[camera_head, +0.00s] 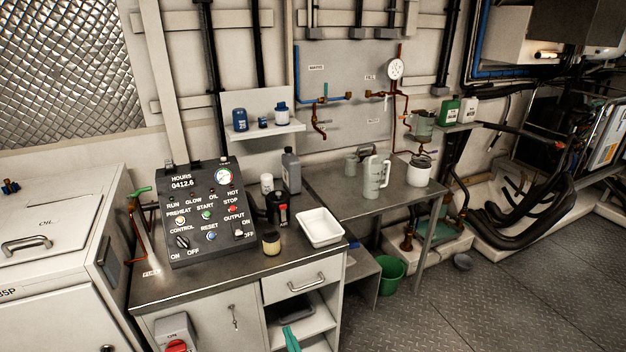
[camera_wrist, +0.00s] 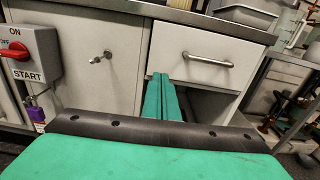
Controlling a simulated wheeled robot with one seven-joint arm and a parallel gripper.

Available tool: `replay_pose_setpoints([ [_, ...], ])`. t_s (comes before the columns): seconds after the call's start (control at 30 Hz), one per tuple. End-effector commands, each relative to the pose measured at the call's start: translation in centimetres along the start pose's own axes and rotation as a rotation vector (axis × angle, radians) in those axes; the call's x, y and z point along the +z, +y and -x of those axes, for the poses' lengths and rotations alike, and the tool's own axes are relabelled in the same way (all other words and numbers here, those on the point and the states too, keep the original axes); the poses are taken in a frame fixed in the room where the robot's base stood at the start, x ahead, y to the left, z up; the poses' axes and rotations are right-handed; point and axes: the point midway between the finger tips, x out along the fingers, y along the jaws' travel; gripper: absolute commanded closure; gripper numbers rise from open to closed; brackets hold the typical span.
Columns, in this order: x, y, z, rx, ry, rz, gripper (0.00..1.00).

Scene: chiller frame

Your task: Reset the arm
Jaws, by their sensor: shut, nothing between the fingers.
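My gripper (camera_wrist: 161,78) has teal fingers pressed together with nothing between them. In the wrist view it points toward the front of the bench cabinet, in front of the gap between the left door (camera_wrist: 85,62) and the drawer (camera_wrist: 205,55). In the head view only the tip of my gripper (camera_head: 291,338) shows at the bottom edge, in front of the open shelf (camera_head: 310,325) below the drawer. The rest of my arm is out of the head view. I cannot tell whether the fingertips touch the cabinet.
A red rotary switch box (camera_wrist: 30,55) sticks out at the cabinet's left. The drawer handle (camera_wrist: 208,60) juts out near the fingers. A control panel (camera_head: 203,210) and a white tray (camera_head: 320,228) stand on the bench. The floor (camera_head: 470,310) at the right is mostly clear.

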Motion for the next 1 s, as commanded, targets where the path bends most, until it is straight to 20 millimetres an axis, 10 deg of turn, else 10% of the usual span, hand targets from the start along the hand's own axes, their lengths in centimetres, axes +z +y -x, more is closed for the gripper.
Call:
replay_pose_setpoints([
  [0.5, -8.1, 2.9, 19.3, -0.039, 0.35, 0.941, 1.0],
  [1.0, -2.0, 6.6, 37.2, 0.109, 0.602, 1.992, 1.0],
])
